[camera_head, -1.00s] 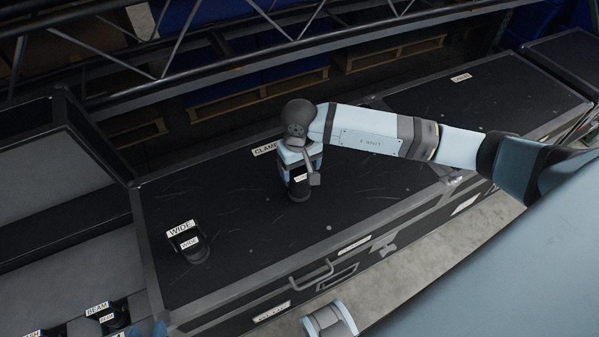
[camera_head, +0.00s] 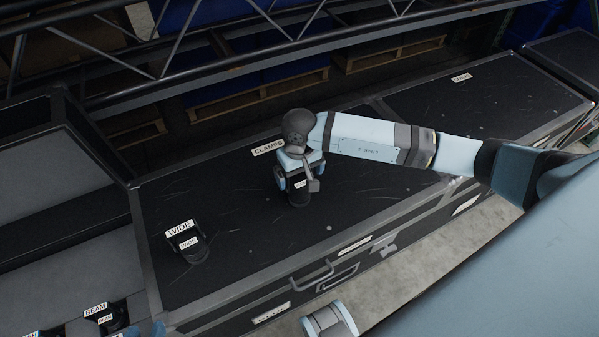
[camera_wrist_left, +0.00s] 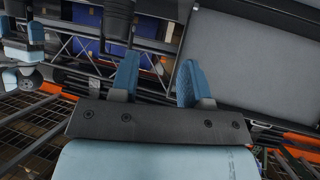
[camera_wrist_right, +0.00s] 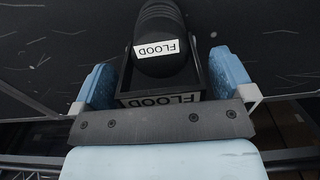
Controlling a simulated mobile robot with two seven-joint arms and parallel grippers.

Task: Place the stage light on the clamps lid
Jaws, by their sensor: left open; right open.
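The stage light (camera_head: 298,194), black with FLOOD labels, stands on the black lid of the clamps case (camera_head: 350,205), near its CLAMPS label (camera_head: 268,148). My right gripper (camera_head: 299,178) is over it. In the right wrist view the light (camera_wrist_right: 160,60) sits between the spread fingers of the right gripper (camera_wrist_right: 170,85), with a gap on either side of its bracket. The light's underside is hidden. In the left wrist view my left gripper (camera_wrist_left: 157,80) is open and empty. In the head view its fingers do not show clearly.
A second light labelled WIDE (camera_head: 188,243) stands on the left part of the same lid. A light labelled BEAM (camera_head: 106,318) and others are at the lower left. A metal truss (camera_head: 210,75) runs behind the cases. Another case (camera_head: 480,98) is at the right.

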